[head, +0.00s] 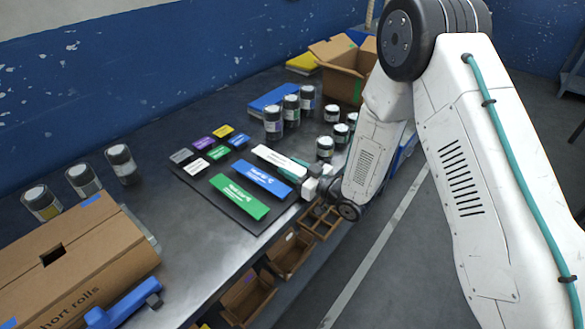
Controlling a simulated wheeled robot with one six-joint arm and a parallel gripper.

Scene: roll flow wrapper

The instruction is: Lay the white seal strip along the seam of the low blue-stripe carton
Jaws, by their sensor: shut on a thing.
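The white seal strip (277,159) shows at the upper edge of the dark mat (213,200), beside a blue strip (262,178) and a green strip (240,195). My gripper (302,176) is at the right end of the white strip and is shut on it. The fingertips are small and partly hidden, and I cannot tell whether the strip is clear of the mat. A low brown carton (95,250) with "hort rolls" lettering and blue marks at its ends lies at the lower left, far from my gripper. It has a dark slot in its top.
Small coloured tiles (205,143) lie on the mat. Several jars (272,122) stand behind it, and others (83,180) stand near the carton. A blue tape dispenser (128,303) is by the carton's front. An open box (343,85) stands at the back. Bare bench lies between mat and carton.

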